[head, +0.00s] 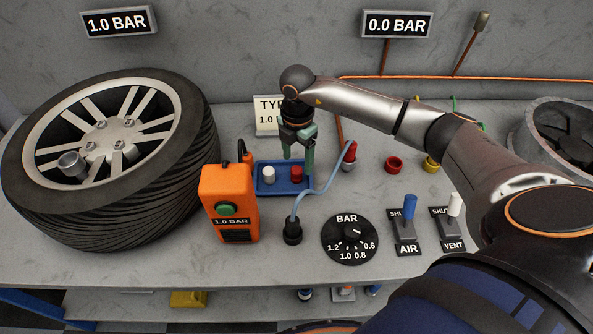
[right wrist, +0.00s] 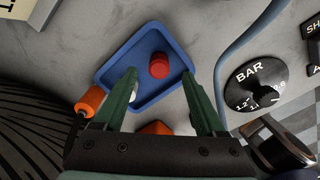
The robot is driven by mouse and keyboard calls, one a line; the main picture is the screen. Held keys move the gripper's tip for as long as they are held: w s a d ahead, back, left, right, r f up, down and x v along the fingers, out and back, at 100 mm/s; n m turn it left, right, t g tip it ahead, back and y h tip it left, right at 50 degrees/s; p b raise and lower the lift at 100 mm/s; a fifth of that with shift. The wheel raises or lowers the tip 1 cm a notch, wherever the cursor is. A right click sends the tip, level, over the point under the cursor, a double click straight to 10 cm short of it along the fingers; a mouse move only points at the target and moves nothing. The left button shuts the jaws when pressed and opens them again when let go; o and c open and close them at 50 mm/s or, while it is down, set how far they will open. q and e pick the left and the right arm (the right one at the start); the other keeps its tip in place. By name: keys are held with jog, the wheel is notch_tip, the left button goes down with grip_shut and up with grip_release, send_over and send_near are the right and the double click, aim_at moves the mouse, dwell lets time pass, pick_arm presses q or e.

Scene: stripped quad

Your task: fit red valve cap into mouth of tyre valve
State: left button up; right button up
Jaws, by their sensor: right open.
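The red valve cap (head: 297,174) stands in the right half of a small blue tray (head: 283,191) on the bench. It also shows in the right wrist view (right wrist: 158,66), ahead of the fingertips and between their lines. My right gripper (head: 298,163) is open and empty, pointing down just above the cap; I see no contact. The tyre (head: 183,135) lies tilted at the left with a silver wheel. A grey open-mouthed cylinder (head: 72,165) on the wheel looks like the valve. My left gripper is out of view.
A white cap (head: 268,174) stands left of the red one in the tray. An orange handset (head: 230,203) stands close at the tray's front left. A blue-grey hose (head: 322,186) curves past its right side. A pressure dial (head: 350,240) and switches lie front right.

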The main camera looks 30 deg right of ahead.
aim_at(296, 174)
jog(key=shift+f, duration=1.4)
grip_shut()
